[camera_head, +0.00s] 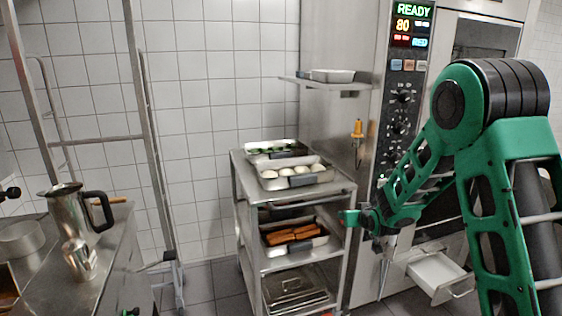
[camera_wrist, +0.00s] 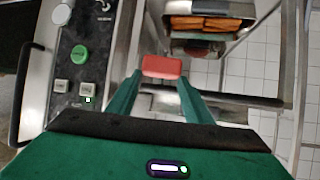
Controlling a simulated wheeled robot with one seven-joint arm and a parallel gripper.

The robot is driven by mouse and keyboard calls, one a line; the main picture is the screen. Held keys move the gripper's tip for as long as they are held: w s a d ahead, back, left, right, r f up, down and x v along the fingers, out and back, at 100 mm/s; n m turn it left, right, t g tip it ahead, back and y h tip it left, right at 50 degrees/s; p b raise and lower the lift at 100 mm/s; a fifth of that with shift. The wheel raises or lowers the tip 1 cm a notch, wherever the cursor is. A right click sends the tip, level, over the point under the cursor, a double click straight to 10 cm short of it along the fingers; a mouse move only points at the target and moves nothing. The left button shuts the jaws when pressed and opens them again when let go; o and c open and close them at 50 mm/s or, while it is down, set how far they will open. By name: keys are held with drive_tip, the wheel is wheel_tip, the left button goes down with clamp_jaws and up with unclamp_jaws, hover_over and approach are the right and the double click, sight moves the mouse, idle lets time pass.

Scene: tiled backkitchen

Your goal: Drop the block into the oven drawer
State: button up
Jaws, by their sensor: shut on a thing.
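The red block (camera_wrist: 162,67) is between the fingertips of my gripper (camera_wrist: 160,80) in the wrist view, and the jaws are shut on it. In the head view my gripper (camera_head: 350,217) reaches left in front of the steel oven, beside the trolley; the block is too small there to make out clearly. The open oven drawer (camera_head: 436,270), white inside with a metal handle, juts out low at the oven's base. It lies below and to the right of my gripper, partly behind my arm.
A steel trolley (camera_head: 343,187) with food trays stands left of the gripper. The oven's control panel (camera_head: 402,100) with knobs is behind my arm and close at left in the wrist view. A counter with a metal jug (camera_head: 72,212) is at far left. Floor shows between.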

drive_tip(key=s+d+f, duration=0.5)
drive_tip(key=s+f, duration=0.4)
drive_tip(key=f, duration=0.2)
drive_tip(key=shift+s+m+h, duration=0.3)
drive_tip(key=shift+m+h, duration=0.1)
drive_tip(key=shift+d+f, duration=0.1)
